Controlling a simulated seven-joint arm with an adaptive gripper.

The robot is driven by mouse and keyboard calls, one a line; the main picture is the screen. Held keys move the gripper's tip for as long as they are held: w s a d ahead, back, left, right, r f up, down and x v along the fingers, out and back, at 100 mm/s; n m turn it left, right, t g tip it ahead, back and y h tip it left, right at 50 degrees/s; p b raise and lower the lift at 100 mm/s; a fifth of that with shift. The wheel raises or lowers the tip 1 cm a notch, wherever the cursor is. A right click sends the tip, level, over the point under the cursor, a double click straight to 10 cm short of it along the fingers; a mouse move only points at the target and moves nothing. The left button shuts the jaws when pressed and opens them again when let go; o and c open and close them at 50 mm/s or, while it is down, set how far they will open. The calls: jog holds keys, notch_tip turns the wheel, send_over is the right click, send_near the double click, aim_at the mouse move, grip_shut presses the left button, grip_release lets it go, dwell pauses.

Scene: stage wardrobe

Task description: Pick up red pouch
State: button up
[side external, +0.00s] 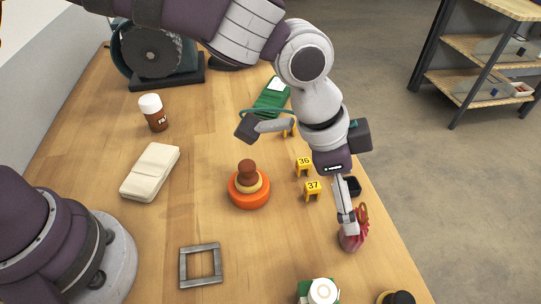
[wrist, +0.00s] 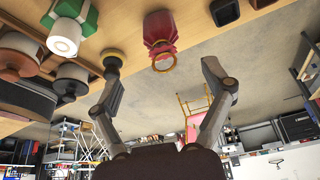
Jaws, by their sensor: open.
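The red pouch (side external: 351,241) stands near the right edge of the wooden table in the side view, with a gold ring at its top. In the wrist view the pouch (wrist: 160,28) shows at the top centre, its ring facing the camera. My gripper (side external: 347,222) points down at the pouch, and its fingers partly cover it in the side view. In the wrist view my gripper (wrist: 162,64) is open, with one finger on each side of the pouch's line and a gap to each.
Yellow markers 36 (side external: 304,166) and 37 (side external: 313,190) and a black open box (side external: 352,186) are close by. An orange stacked piece (side external: 249,190), a grey frame (side external: 201,265), a green-and-white item (side external: 321,291) and a black-and-yellow item (side external: 397,297) stand around. The table edge is close right.

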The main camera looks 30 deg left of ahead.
aim_at(351, 243)
jog(key=x, duration=1)
jog(key=shift+s+a+f, duration=0.15)
jog(key=shift+a+f, duration=0.05)
jog(key=shift+a, duration=0.1)
jog(key=c, duration=1.1)
jog(key=shift+c, duration=0.2)
jog(key=shift+r, duration=0.15)
